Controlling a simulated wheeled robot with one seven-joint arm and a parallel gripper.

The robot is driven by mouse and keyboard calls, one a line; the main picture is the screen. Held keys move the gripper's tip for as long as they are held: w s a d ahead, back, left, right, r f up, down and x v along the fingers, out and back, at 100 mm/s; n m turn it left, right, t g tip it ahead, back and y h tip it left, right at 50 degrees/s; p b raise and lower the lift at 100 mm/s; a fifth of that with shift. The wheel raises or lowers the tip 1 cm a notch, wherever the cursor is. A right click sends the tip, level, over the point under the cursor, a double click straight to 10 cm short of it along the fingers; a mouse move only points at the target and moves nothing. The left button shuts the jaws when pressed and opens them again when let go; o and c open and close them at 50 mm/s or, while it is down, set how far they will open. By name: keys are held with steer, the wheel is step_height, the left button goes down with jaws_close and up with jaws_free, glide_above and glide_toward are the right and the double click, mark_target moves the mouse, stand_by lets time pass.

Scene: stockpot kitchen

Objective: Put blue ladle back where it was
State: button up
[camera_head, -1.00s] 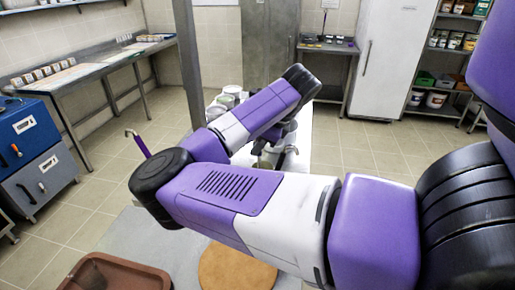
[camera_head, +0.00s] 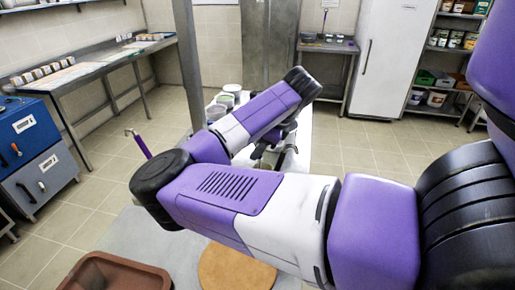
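My gripper (camera_head: 287,150) is partly in view beyond my forearm, low over a white surface. Its fingers are small and mostly covered by my arm, so I cannot tell if it is open or shut. No blue ladle can be made out for certain. A thin purple-looking handle with a metal hook at its top (camera_head: 143,148) sticks up, tilted, at the left behind my elbow. Its lower end is hidden by my arm, so I cannot tell what it belongs to.
White and grey containers (camera_head: 217,109) stand on the white surface behind my arm. A round wooden board (camera_head: 235,271) and a brown tray (camera_head: 118,278) lie in front on a grey worktop (camera_head: 165,240). A steel side table (camera_head: 105,62) and blue drawer unit (camera_head: 28,128) stand left.

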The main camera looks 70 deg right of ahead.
steer(key=v, duration=1.1)
steer(key=shift+s+r+p, duration=0.15)
steer(key=shift+r+p, duration=0.15)
